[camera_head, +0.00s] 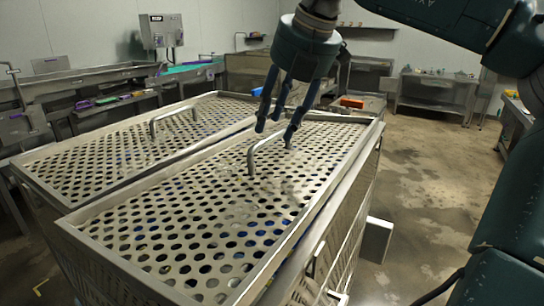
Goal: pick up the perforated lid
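Two flat metal perforated lids with round holes lie side by side on a crate. The right perforated lid (185,236) is nearest, with a bent-bar handle (268,148) standing up from it. The left perforated lid (95,163) has a similar handle (172,117). My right gripper (275,129) points down over the far part of the right lid, close to its handle. Its blue fingers are apart with nothing between them. Whether a finger touches the handle I cannot tell. My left gripper is out of view.
The crate's slatted side wall (342,232) drops to the floor on the right. A steel counter and sink (85,85) run along the left. A steel table (436,93) stands at the back right. The wet concrete floor (425,165) between is open.

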